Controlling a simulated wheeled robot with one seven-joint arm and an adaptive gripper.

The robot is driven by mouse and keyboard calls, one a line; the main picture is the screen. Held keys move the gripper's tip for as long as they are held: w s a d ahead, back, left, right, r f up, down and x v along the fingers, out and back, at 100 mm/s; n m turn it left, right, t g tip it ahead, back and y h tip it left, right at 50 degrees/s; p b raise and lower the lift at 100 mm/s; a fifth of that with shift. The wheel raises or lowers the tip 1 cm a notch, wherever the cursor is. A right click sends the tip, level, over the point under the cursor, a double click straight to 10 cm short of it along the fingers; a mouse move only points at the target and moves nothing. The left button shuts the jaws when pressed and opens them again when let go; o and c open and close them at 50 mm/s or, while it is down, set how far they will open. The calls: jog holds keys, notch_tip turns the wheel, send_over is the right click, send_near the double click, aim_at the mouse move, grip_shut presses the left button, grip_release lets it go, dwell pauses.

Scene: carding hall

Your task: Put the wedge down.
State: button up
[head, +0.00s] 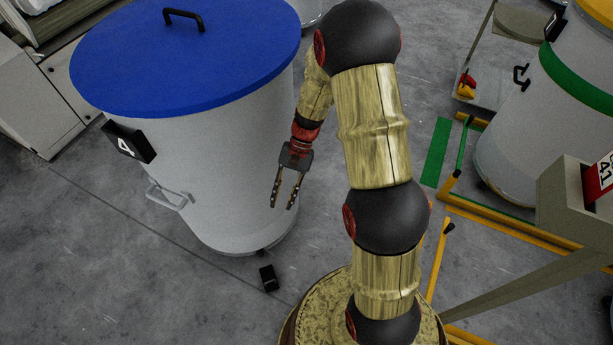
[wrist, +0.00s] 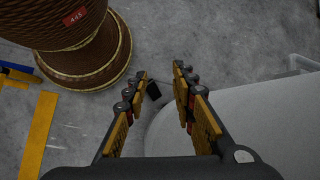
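My gripper (head: 283,204) hangs fingers down beside the large white can, with its two fingers apart and nothing between them in the head view. The wrist view also shows the open gripper (wrist: 160,72) from behind, with a clear gap between its tips. A small black block (head: 268,278), which looks like the wedge, lies on the floor just in front of the can's foot, apart from my gripper. In the wrist view the black block (wrist: 153,90) shows beyond the fingers, on the floor close to the can's edge; a finger partly hides it.
The white can (head: 225,150) has a blue lid (head: 190,55), a black number plate (head: 128,142) and a side handle. Yellow floor rails (head: 510,232) and another can with a green band (head: 575,85) are at the right. Bare floor (head: 110,260) lies left.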

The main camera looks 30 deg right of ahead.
jog(key=s+a+r+n+t+h, duration=0.1)
jog(key=s+r+n+t+h, duration=0.15)
jog(key=r, duration=0.75)
jog(key=s+r+n+t+h, duration=0.2)
jog(key=s+r, duration=0.1)
jog(key=r, duration=0.7)
jog(key=s+r+n+t+h, duration=0.2)
jog(key=s+r+n+t, duration=0.1)
jog(key=s+r, duration=0.6)
jog(key=shift+s+d+r+t, duration=0.25)
jog(key=shift+s+r+t, duration=0.05)
jog(key=shift+r+t, duration=0.5)
